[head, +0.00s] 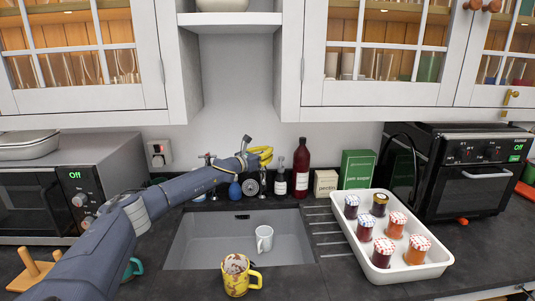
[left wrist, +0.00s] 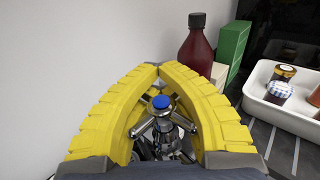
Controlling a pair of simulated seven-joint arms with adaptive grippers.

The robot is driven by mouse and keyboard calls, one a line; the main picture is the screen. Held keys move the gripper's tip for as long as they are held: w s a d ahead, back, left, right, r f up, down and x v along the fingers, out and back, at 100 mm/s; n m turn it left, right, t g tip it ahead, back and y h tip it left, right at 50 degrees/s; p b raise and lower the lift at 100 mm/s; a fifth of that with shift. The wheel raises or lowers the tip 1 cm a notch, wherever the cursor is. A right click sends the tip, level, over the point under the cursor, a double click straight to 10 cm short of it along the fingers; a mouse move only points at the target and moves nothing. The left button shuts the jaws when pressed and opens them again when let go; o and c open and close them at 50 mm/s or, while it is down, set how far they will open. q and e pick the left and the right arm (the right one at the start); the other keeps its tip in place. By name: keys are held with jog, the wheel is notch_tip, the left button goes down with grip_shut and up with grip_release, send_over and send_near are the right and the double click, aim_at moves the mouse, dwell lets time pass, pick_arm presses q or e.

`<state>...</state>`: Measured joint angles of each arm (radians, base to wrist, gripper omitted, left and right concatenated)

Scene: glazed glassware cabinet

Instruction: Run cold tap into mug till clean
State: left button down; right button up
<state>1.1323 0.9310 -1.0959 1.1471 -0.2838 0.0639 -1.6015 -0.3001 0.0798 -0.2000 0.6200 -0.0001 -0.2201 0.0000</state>
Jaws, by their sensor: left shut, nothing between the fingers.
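A yellow mug (head: 236,280) with brown and whitish residue inside stands at the front edge of the sink (head: 205,247). A white mug (head: 264,238) is in the sink. My left gripper (head: 265,155) reaches over the back of the sink by the wall; its yellow fingers are shut with nothing held. In the left wrist view the fingertips (left wrist: 159,67) meet, and a chrome cross-handled tap with a blue cap (left wrist: 161,102) shows through the gap between the curved fingers. I cannot tell whether they touch it. My right gripper is not in view.
A white tray (head: 348,240) of jam jars stands right of the sink. A microwave (head: 60,190) and an oven (head: 470,180) flank the counter. Glazed cabinets hang above.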

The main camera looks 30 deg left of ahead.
pick_arm(q)
jog(key=shift+d+r+m+h, duration=0.25)
jog(key=shift+r+m+h, duration=0.15)
jog(key=shift+h, duration=0.2)
jog(key=c, duration=2.2)
grip_release()
jog(key=c, duration=1.1)
grip_release()
jog(key=o, duration=0.4)
jog(key=shift+a+f, duration=0.1)
jog(key=shift+f, duration=0.1)
jog(key=shift+o, duration=0.2)
jog(key=v, duration=1.2)
jog(key=shift+r, duration=0.15)
jog(key=shift+s, duration=0.1)
